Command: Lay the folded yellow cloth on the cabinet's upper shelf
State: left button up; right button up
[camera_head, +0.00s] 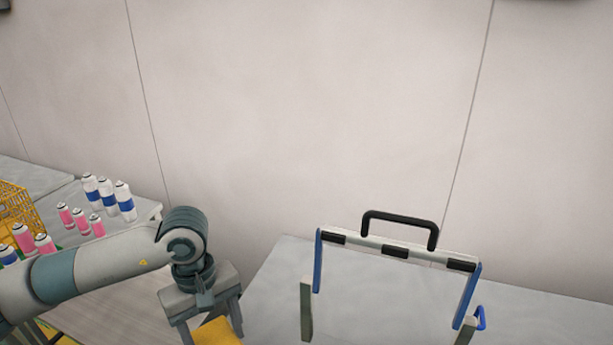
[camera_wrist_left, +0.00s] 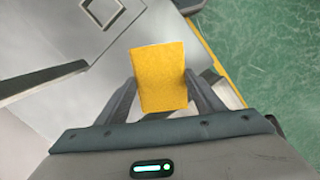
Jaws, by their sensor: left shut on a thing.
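The folded yellow cloth (camera_wrist_left: 158,76) is held between the two fingers of my left gripper (camera_wrist_left: 160,84) in the left wrist view. It looks like a flat rectangular pad. In the head view my left gripper (camera_head: 212,322) points down at the lower middle-left, with part of the yellow cloth (camera_head: 218,331) showing between its fingers, cut by the lower edge. I cannot pick out the cabinet or its upper shelf in either view with certainty. My right gripper is not in view.
White-and-blue cans (camera_head: 107,197) and pink cans (camera_head: 80,221) stand at the left, near a yellow crate (camera_head: 14,203). A frame with a black handle (camera_head: 400,216) and blue sides stands at the grey table (camera_head: 272,294) at the right. Green floor (camera_wrist_left: 265,50) shows in the wrist view.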

pick_arm(q)
jog(key=m, duration=0.1)
jog(key=s+a+m, duration=0.1)
jog(key=a+m, duration=0.1)
jog(key=m, duration=0.1)
jog(key=shift+s+r, duration=0.25)
jog(key=shift+r, duration=0.05)
jog(key=shift+s+a+r+m+y+b, duration=0.2)
jog(key=shift+s+a+m, duration=0.15)
jog(key=shift+m, duration=0.55)
jog(key=shift+s+a+r+m+y+b, duration=0.1)
jog(key=shift+s+a+m+y+b, duration=0.15)
jog(key=shift+m, duration=0.65)
dwell(0.6)
